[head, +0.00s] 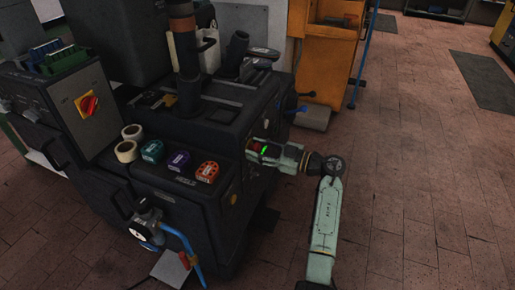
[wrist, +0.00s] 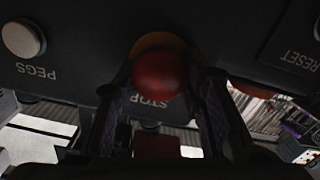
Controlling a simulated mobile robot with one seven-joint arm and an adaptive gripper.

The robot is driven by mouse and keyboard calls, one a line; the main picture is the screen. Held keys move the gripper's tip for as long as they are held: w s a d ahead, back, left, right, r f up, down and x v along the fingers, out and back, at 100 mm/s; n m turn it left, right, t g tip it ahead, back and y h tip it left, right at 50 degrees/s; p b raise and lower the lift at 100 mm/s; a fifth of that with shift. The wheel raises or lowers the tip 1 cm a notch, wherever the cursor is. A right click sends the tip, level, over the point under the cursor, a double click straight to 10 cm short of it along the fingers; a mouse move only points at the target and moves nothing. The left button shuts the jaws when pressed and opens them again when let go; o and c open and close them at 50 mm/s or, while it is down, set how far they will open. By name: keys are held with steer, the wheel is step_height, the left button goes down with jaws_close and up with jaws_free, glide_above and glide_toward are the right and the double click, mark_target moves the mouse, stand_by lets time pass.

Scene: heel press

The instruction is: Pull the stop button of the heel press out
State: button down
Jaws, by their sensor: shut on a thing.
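The heel press (head: 205,125) is a dark machine left of centre in the head view. Its stop button (wrist: 162,72) is a round red knob with a yellow ring (wrist: 160,42) behind it and an upside-down STOP label (wrist: 152,102). My gripper (head: 250,149) reaches the press's right side from the right. In the wrist view its two dark fingers stand on either side of the red knob, shut on it. In the head view my gripper hides the button. I cannot tell from these frames how far out the button is.
A pale PEGS button (wrist: 22,38) and a RESET label (wrist: 300,55) flank the stop button on the same panel. On the press's ledge are tape rolls (head: 127,151) and teal (head: 152,150), purple and orange (head: 207,171) items. The brick floor (head: 410,180) at the right is clear.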

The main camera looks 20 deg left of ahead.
steer(key=shift+d+r+p, duration=0.2)
steer(key=shift+d+p, duration=0.35)
steer(key=shift+p, duration=0.25)
steer(key=shift+f, duration=0.2)
steer(key=c, duration=1)
jaws_free()
steer(key=shift+d, duration=0.1)
steer(key=d, duration=1.2)
steer(key=shift+s, duration=0.25)
